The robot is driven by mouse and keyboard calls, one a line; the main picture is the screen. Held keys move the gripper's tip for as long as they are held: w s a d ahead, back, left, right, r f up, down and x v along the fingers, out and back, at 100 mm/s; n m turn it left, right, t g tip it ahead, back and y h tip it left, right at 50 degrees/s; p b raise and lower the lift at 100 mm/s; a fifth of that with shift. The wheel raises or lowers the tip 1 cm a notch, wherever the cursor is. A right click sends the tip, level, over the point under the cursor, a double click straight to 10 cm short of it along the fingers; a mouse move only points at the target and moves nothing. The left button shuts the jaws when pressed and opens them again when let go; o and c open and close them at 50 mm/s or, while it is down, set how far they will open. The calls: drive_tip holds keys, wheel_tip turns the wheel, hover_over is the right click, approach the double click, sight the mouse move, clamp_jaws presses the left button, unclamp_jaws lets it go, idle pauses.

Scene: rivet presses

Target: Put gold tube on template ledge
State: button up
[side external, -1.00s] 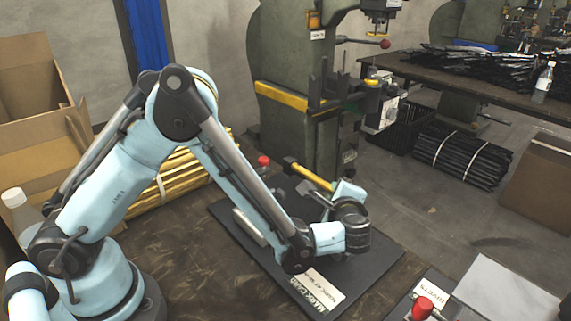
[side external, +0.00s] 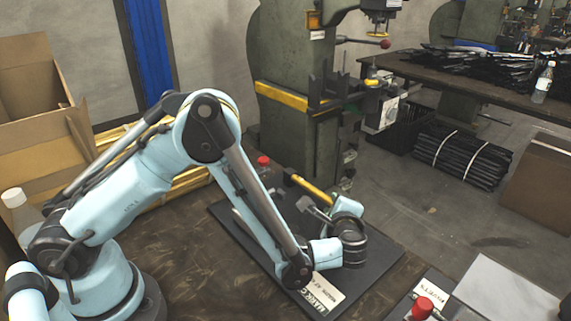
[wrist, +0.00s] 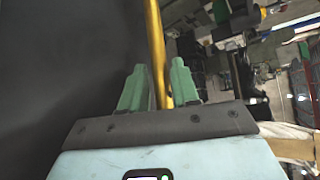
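The gold tube (side external: 312,188) is a thin yellow rod, held above the black board (side external: 385,266) in the side view. In the wrist view the gold tube (wrist: 155,40) runs up from between the two green fingers. My gripper (wrist: 158,75) is shut on it, and the tube's near end is hidden behind the gripper body. In the side view my gripper (side external: 326,202) hangs over the board's far right part. The board bears a white label card (side external: 322,292). I cannot make out the template ledge clearly; my arm covers much of the board.
A bundle of gold tubes (side external: 190,180) lies behind my arm. A green press (side external: 290,70) rises behind. A red knob (side external: 422,308) is at the front right. A cardboard box (side external: 40,160) is at left.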

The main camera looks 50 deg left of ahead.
drive_tip(key=shift+r, duration=0.15)
drive_tip(key=v, duration=1.1)
drive_tip(key=shift+s+d, duration=0.2)
drive_tip(key=shift+s, duration=0.05)
drive_tip(key=shift+a+r, duration=0.1)
drive_tip(key=shift+r, duration=0.15)
drive_tip(key=s+a+r+n+g+h, duration=0.1)
drive_tip(key=a+r+n+g+h, duration=0.25)
drive_tip(key=a, duration=0.55)
drive_tip(key=s+a+r+n+t+h, duration=0.1)
drive_tip(key=s+a+r+n+h, duration=0.2)
drive_tip(key=s+a+n+h, duration=0.2)
drive_tip(key=shift+s+a+r+n+t+h, duration=0.3)
drive_tip(key=shift+s+n+h, duration=0.65)
drive_tip(key=shift+s+n, duration=1.1)
drive_tip(key=shift+d, duration=0.1)
